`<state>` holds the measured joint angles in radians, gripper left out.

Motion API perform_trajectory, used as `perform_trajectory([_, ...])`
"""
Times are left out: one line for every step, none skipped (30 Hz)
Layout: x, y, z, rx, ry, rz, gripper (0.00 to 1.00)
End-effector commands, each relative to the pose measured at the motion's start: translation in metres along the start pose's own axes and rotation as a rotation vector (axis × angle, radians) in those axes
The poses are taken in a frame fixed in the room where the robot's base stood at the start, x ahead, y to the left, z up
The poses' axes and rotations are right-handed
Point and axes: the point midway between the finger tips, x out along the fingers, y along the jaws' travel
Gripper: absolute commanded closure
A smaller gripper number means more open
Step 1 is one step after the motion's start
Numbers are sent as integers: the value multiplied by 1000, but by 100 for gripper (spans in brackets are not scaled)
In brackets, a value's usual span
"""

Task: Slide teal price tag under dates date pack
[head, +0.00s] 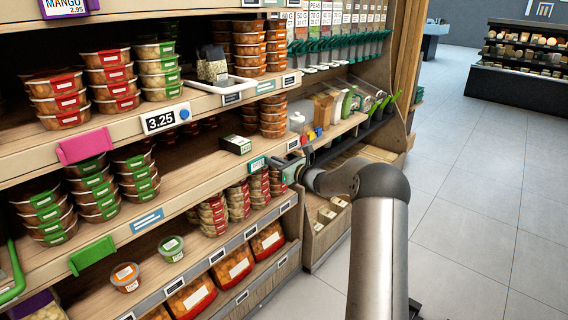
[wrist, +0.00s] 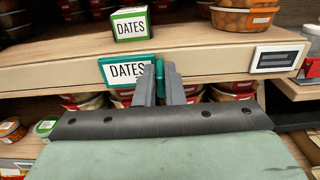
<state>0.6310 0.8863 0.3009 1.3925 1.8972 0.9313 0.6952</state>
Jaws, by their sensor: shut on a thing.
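The teal price tag (wrist: 119,72) reads DATES and sits against the front edge of the middle shelf; it also shows in the head view (head: 257,163). The date pack (wrist: 131,24) is a small green and white box marked DATES, standing on that shelf just above the tag and set back from the edge; it also shows in the head view (head: 235,144). In the wrist view the tag lies roughly below the pack. My gripper (wrist: 160,76) is shut on the tag's right end. The fingers hide part of that end.
Stacked tubs (wrist: 245,15) stand right of the pack. More tubs (head: 212,215) fill the shelf below. A blue label (head: 146,221) and green tag (head: 92,254) are farther left.

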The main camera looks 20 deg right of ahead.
Motion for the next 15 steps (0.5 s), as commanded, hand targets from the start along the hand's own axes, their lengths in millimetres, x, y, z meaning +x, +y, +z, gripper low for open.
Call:
perform_trajectory([0,-1,0,0,0,0,100])
perform_trajectory([0,-1,0,0,0,-1,100])
perform_trajectory([-1,-1,0,0,0,-1,100])
perform_trajectory([-1,-1,0,0,0,-1,100])
perform_trajectory([-1,-1,0,0,0,-2,100])
perform_trajectory([-1,-1,0,0,0,-2,100])
perform_trajectory([-1,-1,0,0,0,-2,100])
perform_trajectory([-1,-1,0,0,0,-2,100])
perform_trajectory([-1,-1,0,-1,0,-2,80])
perform_trajectory([-1,-1,0,-1,0,-2,72])
perform_trajectory([-1,-1,0,-1,0,-2,69])
perform_trajectory([-1,-1,0,-1,1,-2,69])
perform_trajectory([-1,-1,0,-1,1,-2,69])
perform_trajectory([-1,-1,0,-1,1,-2,69])
perform_trajectory([-1,-1,0,-1,1,-2,69])
